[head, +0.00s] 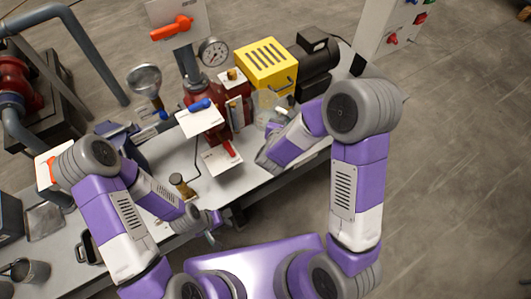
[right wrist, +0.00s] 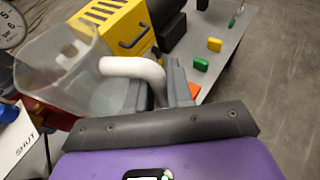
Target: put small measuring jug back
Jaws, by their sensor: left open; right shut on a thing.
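The small measuring jug (right wrist: 98,88) is clear with a whitish handle and fills the left of the right wrist view. My right gripper (right wrist: 160,88) is shut on the jug's handle and holds the jug near the yellow guard. In the head view the jug (head: 284,115) is small and partly hidden by my right wrist. My left gripper (head: 207,222) is open and empty over the near side of the bench (head: 265,192). I cannot tell whether the jug touches the bench.
The yellow slotted guard (head: 266,64) and black motor (head: 316,70) stand behind the jug. Red pump parts with a gauge (head: 213,52) and white signs (head: 200,120) stand to its left. Green (right wrist: 201,63) and orange (right wrist: 214,44) blocks lie on the bench to its right.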

